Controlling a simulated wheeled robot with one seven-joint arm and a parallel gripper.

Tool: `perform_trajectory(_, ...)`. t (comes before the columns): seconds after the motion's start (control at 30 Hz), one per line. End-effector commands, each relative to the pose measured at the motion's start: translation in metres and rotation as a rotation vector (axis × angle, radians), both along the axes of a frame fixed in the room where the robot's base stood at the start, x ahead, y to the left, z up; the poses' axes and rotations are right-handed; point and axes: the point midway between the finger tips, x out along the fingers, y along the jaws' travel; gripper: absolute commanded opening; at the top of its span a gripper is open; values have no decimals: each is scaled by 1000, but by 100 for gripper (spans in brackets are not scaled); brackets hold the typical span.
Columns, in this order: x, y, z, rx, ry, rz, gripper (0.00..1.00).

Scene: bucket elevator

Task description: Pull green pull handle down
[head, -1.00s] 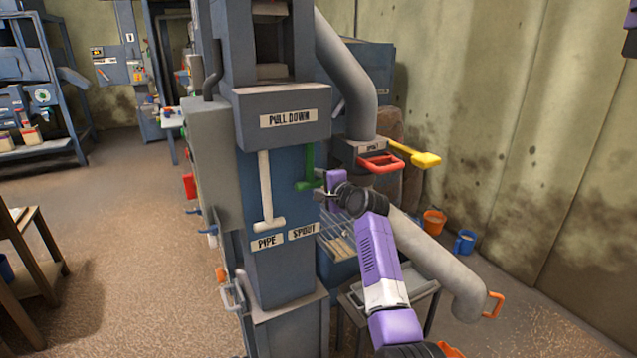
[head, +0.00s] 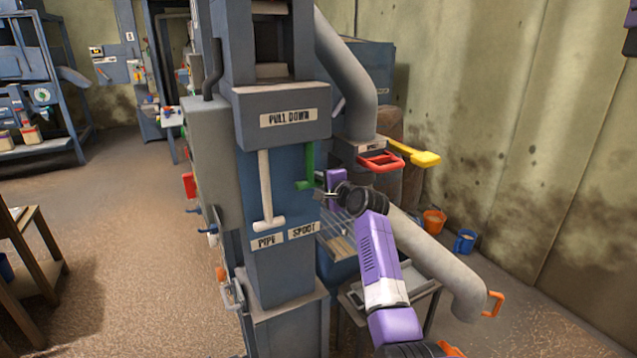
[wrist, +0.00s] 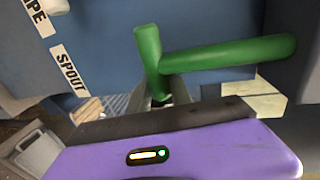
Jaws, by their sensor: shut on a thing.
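The green pull handle (head: 308,168) hangs on the blue front panel of the elevator column, under the PULL DOWN label (head: 289,118) and above the SPOUT label (head: 303,230). My gripper (head: 318,190) is at the lower end of the handle, coming from the right. In the wrist view the green handle (wrist: 225,54) shows as a T shape, and my gripper (wrist: 163,95) is shut on its near end. The fingertips are partly hidden by the handle and my wrist.
A white pull handle (head: 266,190) hangs to the left, above the PIPE label (head: 268,241). A red handle (head: 381,162) and a yellow lever (head: 415,153) stick out at the right.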

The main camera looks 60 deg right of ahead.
Motion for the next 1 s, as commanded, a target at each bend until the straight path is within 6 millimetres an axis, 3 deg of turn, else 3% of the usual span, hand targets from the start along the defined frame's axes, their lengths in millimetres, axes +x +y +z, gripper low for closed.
perform_trajectory(0.87, 0, 0, -1, 1, 2, 0, 0)
perform_trajectory(1.0, 0, 0, -10, 3, 2, 1, 0)
